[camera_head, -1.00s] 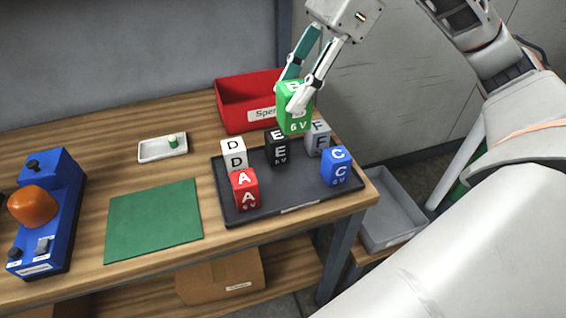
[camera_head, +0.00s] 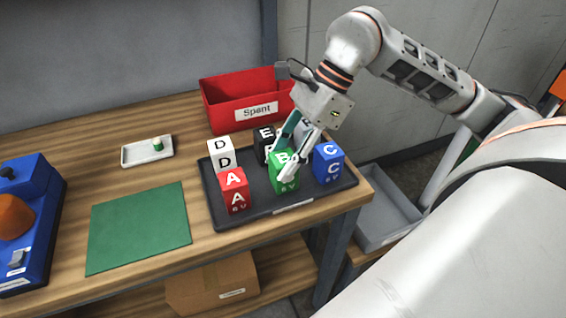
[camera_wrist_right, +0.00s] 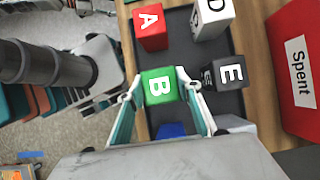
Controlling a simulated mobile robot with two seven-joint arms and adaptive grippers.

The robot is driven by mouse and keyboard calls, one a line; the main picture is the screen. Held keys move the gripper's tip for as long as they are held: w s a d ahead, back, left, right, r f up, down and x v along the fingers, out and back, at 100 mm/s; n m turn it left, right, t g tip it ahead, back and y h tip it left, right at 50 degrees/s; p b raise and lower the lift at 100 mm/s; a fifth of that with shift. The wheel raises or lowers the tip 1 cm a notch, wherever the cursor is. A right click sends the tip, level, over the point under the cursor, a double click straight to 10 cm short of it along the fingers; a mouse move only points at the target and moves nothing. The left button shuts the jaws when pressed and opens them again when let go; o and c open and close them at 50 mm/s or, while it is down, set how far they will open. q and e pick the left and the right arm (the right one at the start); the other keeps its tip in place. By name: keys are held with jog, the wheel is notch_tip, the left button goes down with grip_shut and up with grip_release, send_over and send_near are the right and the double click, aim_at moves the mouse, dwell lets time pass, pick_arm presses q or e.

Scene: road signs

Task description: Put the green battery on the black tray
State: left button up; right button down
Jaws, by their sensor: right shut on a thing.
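The green battery (camera_head: 284,178), marked B, is at the black tray (camera_head: 263,209), between the red battery and the blue battery. It also shows in the right wrist view (camera_wrist_right: 159,87). My right gripper (camera_head: 290,160) is shut on the green battery from above, one finger on each side, as the right wrist view (camera_wrist_right: 160,88) shows. The green battery looks upright and at or very near the tray floor; I cannot tell whether it touches. My left gripper is not in view.
A red Spent bin (camera_head: 228,111) stands behind. A green mat (camera_head: 138,228) lies left.

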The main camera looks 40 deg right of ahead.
jog(key=shift+f, duration=0.65)
jog(key=shift+f, duration=0.15)
jog(key=c, duration=1.4)
grip_release()
